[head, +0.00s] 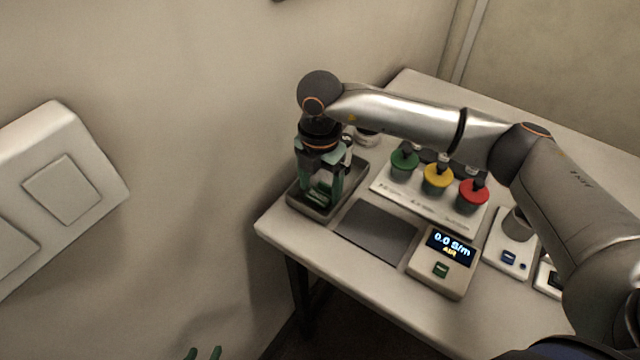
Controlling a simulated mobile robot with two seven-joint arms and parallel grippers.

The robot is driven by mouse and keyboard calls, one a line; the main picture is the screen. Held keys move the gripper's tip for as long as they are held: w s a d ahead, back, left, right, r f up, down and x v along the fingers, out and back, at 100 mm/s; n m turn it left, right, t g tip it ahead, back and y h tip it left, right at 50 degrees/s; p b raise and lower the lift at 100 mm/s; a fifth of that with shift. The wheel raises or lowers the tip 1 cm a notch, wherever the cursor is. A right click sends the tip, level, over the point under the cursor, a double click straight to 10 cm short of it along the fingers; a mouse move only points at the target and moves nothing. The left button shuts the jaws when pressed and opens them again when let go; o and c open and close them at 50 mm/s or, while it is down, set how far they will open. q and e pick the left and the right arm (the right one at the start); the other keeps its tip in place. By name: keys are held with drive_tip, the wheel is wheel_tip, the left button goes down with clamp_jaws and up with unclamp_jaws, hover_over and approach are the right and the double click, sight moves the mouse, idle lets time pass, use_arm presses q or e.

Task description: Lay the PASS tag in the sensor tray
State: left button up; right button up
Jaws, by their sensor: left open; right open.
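A grey rimmed tray (306,207) sits at the table's left corner; I take it to be the sensor tray. My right gripper (322,194) points down over this tray, its jaws open. A small green piece shows low between its green fingers; I cannot tell whether it is the PASS tag or part of the gripper. No tag lettering is readable. My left gripper (203,353) shows only as two green fingertips at the bottom edge, apart and empty, well away from the table.
A white rack holds green (404,160), yellow (437,177) and red (473,193) knobbed pieces. A dark flat pad (377,231) lies in front. A meter (443,262) reads 0.0 S/m, AIR. White devices (510,250) stand right, partly behind my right arm. A wall borders the table's left.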

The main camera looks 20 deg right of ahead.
sight(320, 194)
wheel_tip(320, 194, up, 12)
drive_tip(key=b, duration=0.1)
drive_tip(key=shift+r, duration=0.2)
idle(0.6)
